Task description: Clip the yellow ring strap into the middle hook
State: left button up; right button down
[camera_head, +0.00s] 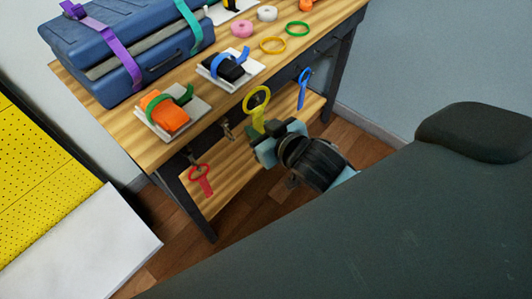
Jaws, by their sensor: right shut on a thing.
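The yellow ring strap (257,98) is held upright, ring up, in front of the workbench's front edge. My right gripper (265,132) is shut on its lower tab, which is partly hidden between the fingers. The middle hook (227,130) is a small dark metal piece on the bench's front, just left of the strap. The ring is apart from the hook, up and to its right. My left gripper is not in view.
A red ring strap (200,179) hangs at the left hook (191,157), and a blue ring strap (304,88) hangs at right. The wooden benchtop (120,130) bears a blue suitcase (125,45), strapped bundles and tape rings. A lower shelf lies below.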

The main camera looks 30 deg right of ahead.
jog(key=s+f+n+y, duration=0.2)
jog(key=s+f, duration=0.1)
jog(key=f, duration=1.6)
jog(key=shift+s+f+g+y+b, duration=0.15)
jog(key=shift+s+g+y+b, duration=0.15)
jog(key=shift+y+b, duration=0.1)
jog(key=shift+a, duration=0.15)
jog(key=w+r+b+x, duration=0.1)
jog(key=r+b+x, duration=0.1)
jog(key=b+x, duration=0.5)
jog(key=shift+x, duration=2.95)
jog(key=shift+a, duration=0.1)
